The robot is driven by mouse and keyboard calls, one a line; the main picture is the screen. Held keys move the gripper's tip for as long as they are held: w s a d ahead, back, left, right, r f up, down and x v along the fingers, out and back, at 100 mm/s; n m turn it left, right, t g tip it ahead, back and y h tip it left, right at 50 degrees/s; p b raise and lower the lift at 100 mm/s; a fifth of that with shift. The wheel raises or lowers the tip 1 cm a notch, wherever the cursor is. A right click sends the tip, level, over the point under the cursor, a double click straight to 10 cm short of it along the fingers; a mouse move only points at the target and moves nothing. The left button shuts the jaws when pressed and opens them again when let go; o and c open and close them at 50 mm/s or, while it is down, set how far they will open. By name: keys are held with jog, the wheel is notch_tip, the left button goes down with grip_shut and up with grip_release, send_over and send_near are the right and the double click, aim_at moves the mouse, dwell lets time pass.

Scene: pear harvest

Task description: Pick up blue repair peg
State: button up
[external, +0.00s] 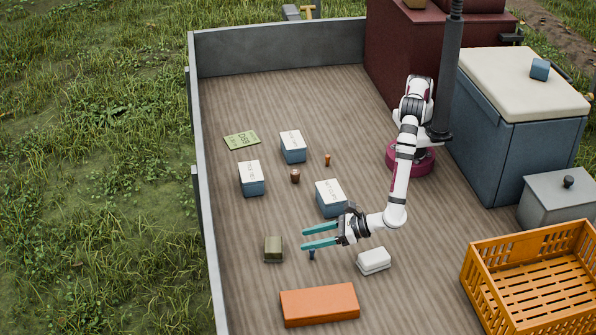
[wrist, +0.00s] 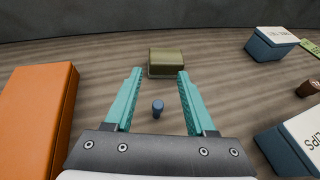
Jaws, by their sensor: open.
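The blue repair peg (external: 312,255) stands on the wooden deck. The fingers are open and nothing is held. I cannot tell exactly how high the fingers are above the deck.
An olive box (wrist: 166,62) lies beyond the fingertips. An orange block (external: 320,305) is on the left in the wrist view. A white box (external: 374,261) and a blue-and-white box (external: 331,198) flank the gripper. An orange crate (external: 535,280) stands at right.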

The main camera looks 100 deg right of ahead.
aim_at(301, 259)
notch_tip(301, 259, down, 4)
jog(key=shift+f, duration=0.1)
jog(key=shift+w+d+f, duration=0.2)
jog(key=shift+w+f, duration=0.25)
jog(key=shift+w, duration=0.1)
jog(key=shift+w+d+f, duration=0.2)
jog(key=shift+w+f, duration=0.2)
jog(key=shift+w, duration=0.1)
jog(key=shift+w+f, duration=0.1)
jog(key=shift+w, duration=0.2)
grip_shut()
